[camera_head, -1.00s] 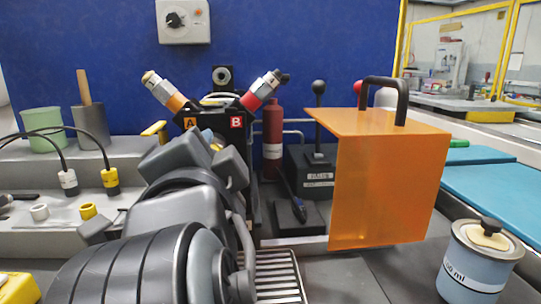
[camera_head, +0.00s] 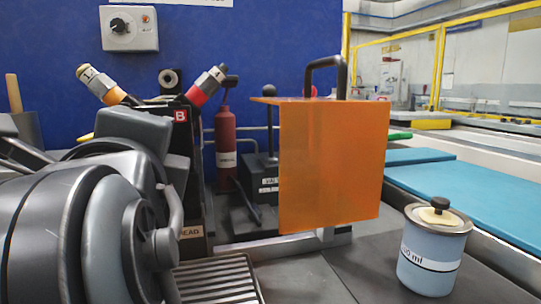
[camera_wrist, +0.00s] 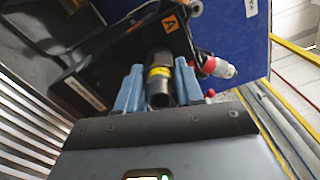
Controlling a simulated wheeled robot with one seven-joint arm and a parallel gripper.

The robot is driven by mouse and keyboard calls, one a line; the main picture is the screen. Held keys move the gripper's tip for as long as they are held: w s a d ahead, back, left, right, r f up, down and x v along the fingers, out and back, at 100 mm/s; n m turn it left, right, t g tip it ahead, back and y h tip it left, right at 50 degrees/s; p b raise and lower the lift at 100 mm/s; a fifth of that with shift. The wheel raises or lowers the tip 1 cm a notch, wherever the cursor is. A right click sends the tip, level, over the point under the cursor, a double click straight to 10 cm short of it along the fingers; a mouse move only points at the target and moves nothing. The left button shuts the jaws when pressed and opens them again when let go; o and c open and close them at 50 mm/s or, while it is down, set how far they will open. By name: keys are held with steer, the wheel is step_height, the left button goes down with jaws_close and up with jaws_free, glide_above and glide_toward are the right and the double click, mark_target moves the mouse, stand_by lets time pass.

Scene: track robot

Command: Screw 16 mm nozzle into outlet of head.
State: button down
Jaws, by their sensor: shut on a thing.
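In the wrist view my gripper (camera_wrist: 158,92) has its blue fingers shut on a dark tubular nozzle with a yellow band (camera_wrist: 159,76). The print on the band is too blurred to read. The black head (camera_wrist: 118,58), with an orange A label, lies just beyond the nozzle. I cannot tell whether they touch, and the outlet is not clearly visible. In the head view the black head (camera_head: 181,141) stands left of centre with a B label and two angled fittings on top. My arm covers its lower left part, and my gripper is hidden there.
An orange see-through guard (camera_head: 333,165) with a black handle stands right of the head. A slatted grate (camera_head: 215,280) lies low in front. A blue lidded pot (camera_head: 432,255) is at the right. A red bottle (camera_head: 225,150) and a lever box (camera_head: 265,180) stand behind.

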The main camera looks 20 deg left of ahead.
steer(key=shift+m+b, duration=0.75)
steer(key=shift+m, duration=0.75)
steer(key=c, duration=0.6)
jaws_free()
steer(key=shift+c, duration=1.3)
steer(key=n+p, duration=0.2)
steer(key=shift+r+n, duration=0.15)
steer(key=shift+n, duration=0.25)
steer(key=n+p, duration=0.4)
steer(key=n, duration=0.2)
steer(key=shift+n+p, duration=0.95)
steer(key=shift+n, duration=0.75)
